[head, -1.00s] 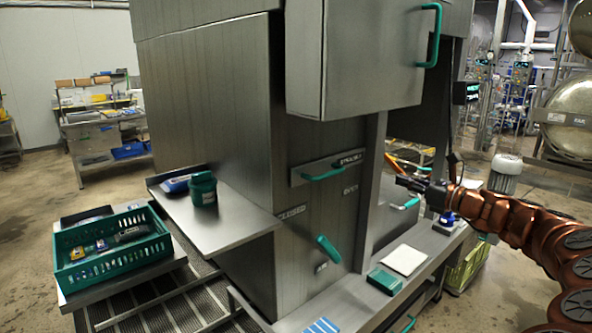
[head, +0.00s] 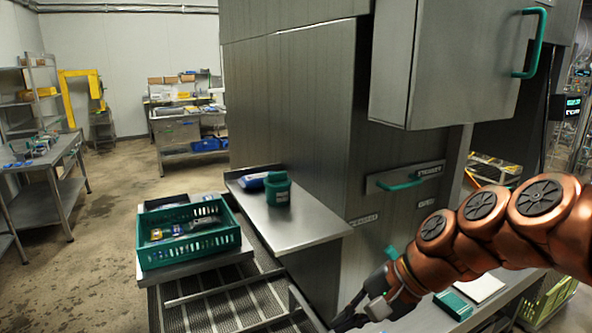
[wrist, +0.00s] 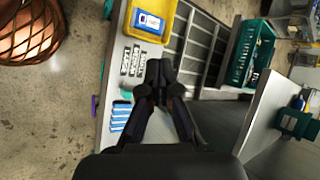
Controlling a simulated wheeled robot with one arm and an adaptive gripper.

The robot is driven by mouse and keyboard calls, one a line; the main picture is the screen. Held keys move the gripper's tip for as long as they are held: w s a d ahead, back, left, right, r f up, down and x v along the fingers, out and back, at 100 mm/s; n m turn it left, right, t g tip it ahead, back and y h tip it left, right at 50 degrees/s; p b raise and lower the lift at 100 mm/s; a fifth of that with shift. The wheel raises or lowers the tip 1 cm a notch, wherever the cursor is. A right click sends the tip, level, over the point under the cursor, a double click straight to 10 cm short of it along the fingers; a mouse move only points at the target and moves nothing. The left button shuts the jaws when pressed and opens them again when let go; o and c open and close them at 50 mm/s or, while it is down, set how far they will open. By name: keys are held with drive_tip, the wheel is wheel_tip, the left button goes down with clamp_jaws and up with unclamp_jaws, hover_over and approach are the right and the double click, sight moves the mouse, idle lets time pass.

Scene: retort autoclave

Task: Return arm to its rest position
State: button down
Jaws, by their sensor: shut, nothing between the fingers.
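My gripper (head: 348,318) is at the bottom of the head view, in front of the steel machine, at the end of my copper-coloured arm reaching in from the right. In the wrist view its two dark fingers (wrist: 160,72) meet at the tips with nothing between them. There the fingers hang above a pale bench top beside blue-and-white strips (wrist: 121,115). No object is held.
A green crate (head: 190,252) with small items stands on a low table at left. A steel shelf (head: 303,227) carries a green container (head: 278,190). The cabinet (head: 290,100) fills the centre. A yellow tray (wrist: 168,30) lies near the fingers. Open floor is at left.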

drive_tip(key=s+d+f+n+g+h, duration=0.1)
drive_tip(key=s+d+f+n+h, duration=0.2)
drive_tip(key=s, duration=0.7)
drive_tip(key=s+d+f+n+g+h, duration=0.2)
drive_tip(key=s+d+f+n+h, duration=0.2)
drive_tip(key=s+d+f, duration=0.3)
drive_tip(key=s, duration=0.3)
drive_tip(key=shift+n+h, duration=0.3)
drive_tip(key=shift+n, duration=0.1)
drive_tip(key=shift+f, duration=0.1)
